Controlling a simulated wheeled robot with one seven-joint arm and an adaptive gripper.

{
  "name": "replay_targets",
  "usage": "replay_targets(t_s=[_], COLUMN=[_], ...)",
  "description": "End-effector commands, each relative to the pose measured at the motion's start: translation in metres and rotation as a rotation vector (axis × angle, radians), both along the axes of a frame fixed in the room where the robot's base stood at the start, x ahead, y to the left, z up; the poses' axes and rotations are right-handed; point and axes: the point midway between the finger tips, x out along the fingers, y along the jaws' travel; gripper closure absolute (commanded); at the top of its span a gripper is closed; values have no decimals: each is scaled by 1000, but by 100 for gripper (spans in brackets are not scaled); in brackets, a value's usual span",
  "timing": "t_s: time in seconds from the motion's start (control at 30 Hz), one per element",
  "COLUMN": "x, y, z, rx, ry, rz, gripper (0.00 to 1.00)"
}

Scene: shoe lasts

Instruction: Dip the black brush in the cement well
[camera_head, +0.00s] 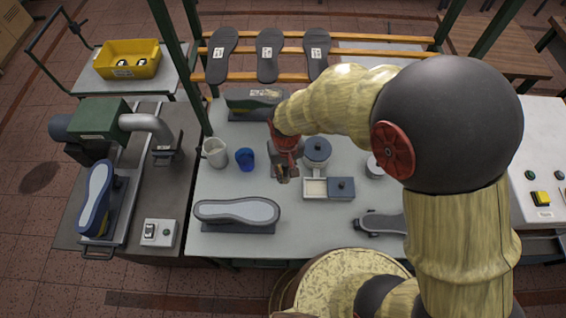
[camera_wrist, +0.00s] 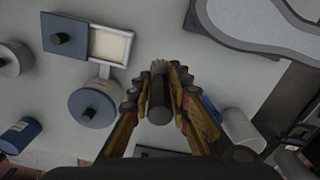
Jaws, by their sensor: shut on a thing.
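The black brush (camera_wrist: 158,105) is between the fingers of my gripper (camera_wrist: 165,78) in the wrist view, its dark round handle end toward the camera. My gripper (camera_head: 286,170) is shut on it. In the head view my gripper and arm hide most of the brush; its bristles cannot be made out. The cement well (camera_head: 315,188) is a pale square basin just right of my gripper. Its blue-grey lid with a dark knob (camera_head: 341,188) is beside it on the right. The well also shows in the wrist view (camera_wrist: 110,46), apart from the brush.
A grey lidded pot (camera_head: 317,151) stands behind the well. A blue cup (camera_head: 245,159) and a white mug (camera_head: 214,152) are to the left. A pale sole on a dark last (camera_head: 237,212) lies front left. The bench's front middle is clear.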

Motion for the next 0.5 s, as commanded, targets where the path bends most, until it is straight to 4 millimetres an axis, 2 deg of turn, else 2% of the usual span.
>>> replay_targets(t_s=[0.2,0.5], x=[-24,-36], y=[-6,-13], z=[12,20], rx=[0,0], ry=[-1,0], rz=[1,-10], gripper=[100,100])
